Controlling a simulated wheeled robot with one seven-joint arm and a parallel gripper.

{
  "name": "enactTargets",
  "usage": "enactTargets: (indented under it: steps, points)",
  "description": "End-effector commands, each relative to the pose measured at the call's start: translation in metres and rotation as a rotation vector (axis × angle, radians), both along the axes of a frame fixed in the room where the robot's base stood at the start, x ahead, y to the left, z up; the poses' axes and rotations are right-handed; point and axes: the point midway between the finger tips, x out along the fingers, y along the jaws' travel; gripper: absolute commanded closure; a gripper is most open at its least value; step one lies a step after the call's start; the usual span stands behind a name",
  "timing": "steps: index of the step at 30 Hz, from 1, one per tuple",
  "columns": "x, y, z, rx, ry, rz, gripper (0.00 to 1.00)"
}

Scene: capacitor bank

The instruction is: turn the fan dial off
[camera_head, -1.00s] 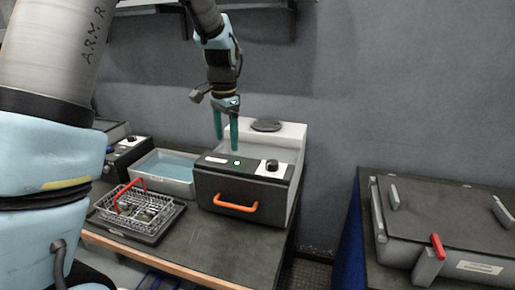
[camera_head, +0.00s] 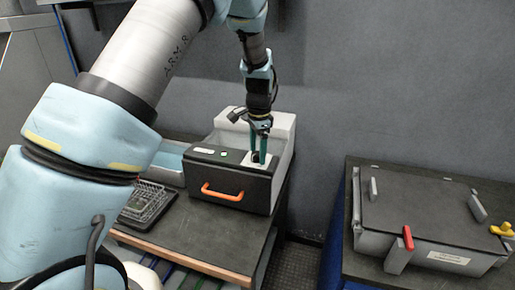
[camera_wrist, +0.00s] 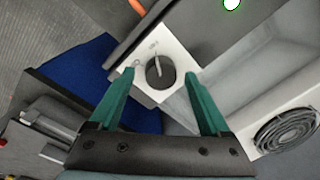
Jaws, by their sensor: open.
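The fan dial (camera_wrist: 160,72) is a dark round knob with a light pointer line, set on a white plate (camera_wrist: 182,56) with small markings. In the head view the white plate sits at the right of the black front panel of a white and black box (camera_head: 228,172), and my fingers partly hide the dial. My gripper (camera_head: 259,160) points down over the dial. In the wrist view my gripper's green fingers (camera_wrist: 153,84) are apart, one on each side of the dial; I cannot tell whether they touch it.
The box has an orange handle (camera_head: 222,192) in front, a small green light (camera_head: 224,154) and a round vent (camera_wrist: 286,130). A grey case (camera_head: 430,212) with a red latch stands on a separate bench at right.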

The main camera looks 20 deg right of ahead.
Motion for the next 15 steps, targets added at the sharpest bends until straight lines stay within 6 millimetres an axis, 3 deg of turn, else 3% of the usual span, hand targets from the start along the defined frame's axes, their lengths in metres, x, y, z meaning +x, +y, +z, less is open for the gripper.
enactTargets:
  steps: [10,15]
  points:
    - [0.0004,0.0003,-0.0051,0.0,0.0,0.002,0.19]
    - [0.0004,0.0003,-0.0049,0.0,0.0,0.001,0.37]
